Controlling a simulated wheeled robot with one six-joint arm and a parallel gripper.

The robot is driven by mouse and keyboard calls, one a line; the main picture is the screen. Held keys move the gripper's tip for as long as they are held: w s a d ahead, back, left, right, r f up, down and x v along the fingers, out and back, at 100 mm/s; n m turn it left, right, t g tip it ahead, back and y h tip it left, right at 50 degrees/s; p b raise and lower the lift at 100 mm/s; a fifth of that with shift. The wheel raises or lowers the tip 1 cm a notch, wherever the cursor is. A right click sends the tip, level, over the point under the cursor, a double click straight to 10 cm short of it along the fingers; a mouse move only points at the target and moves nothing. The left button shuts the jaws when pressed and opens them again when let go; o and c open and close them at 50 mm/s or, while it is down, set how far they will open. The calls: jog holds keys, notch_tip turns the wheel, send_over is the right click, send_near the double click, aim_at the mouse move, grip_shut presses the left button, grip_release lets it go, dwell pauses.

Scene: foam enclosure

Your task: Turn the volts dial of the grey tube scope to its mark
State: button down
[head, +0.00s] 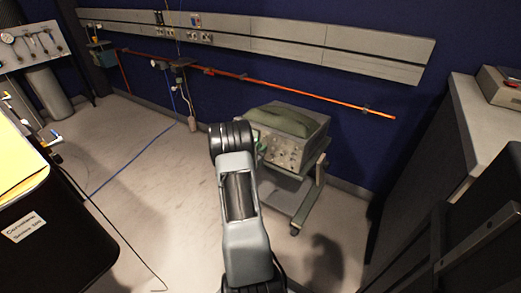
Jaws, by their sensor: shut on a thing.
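The grey tube scope (285,148) stands on a wheeled cart right of centre in the head view, with a green cover draped on its top. Its front panel faces me and carries several small knobs. I cannot tell which of them is the volts dial, and its mark is too small to see. My arm reaches up from the bottom of the view, and its black wrist joint covers the area at the left edge of the scope. My gripper is hidden behind this part of the arm, so its fingers and any contact with the panel do not show.
The cart (305,193) stands near the blue wall, under an orange rail (290,89). A grey bench (470,125) is on the right. A black case (60,240) is at the lower left. Blue and black cables cross the floor, which is otherwise open left of the scope.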

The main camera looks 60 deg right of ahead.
jog(key=m+b, duration=0.2)
jog(key=m, duration=0.1)
jog(key=shift+f+g, duration=0.2)
jog(key=shift+g, duration=0.1)
jog(key=m+b, duration=0.3)
jog(key=m, duration=0.1)
jog(key=shift+g+y, duration=0.4)
jog(key=shift+w+r+m+g+y+b, duration=0.15)
jog(key=shift+m+b, duration=0.55)
jog(key=shift+m, duration=0.7)
jog(key=shift+s+r+m+g+y+b, duration=0.15)
jog(key=shift+m+b, duration=0.5)
jog(key=shift+m, duration=0.75)
jog(key=shift+w, duration=0.1)
jog(key=c, duration=1.3)
grip_release()
jog(key=p+v, duration=0.4)
jog(key=v, duration=1)
